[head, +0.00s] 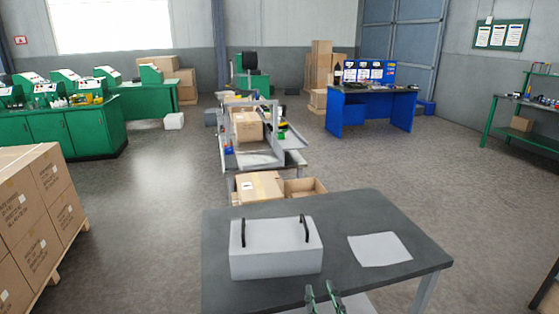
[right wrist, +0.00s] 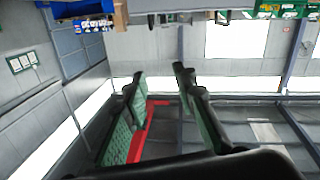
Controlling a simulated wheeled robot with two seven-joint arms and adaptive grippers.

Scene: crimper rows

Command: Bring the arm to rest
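My right gripper (head: 321,292) shows at the bottom edge of the head view, in front of the near grey table's front edge. In the right wrist view its two green-padded fingers (right wrist: 160,78) stand apart with nothing between them, so it is open and empty. That view appears upside down, with wall, windows and distant furniture behind the fingers. My left gripper and arm are not in view.
The near grey table (head: 375,213) carries a white box (head: 275,262) with two black handles and a white sheet (head: 380,249). Cartons (head: 260,187) stand beyond it. Stacked boxes (head: 35,215) are at left.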

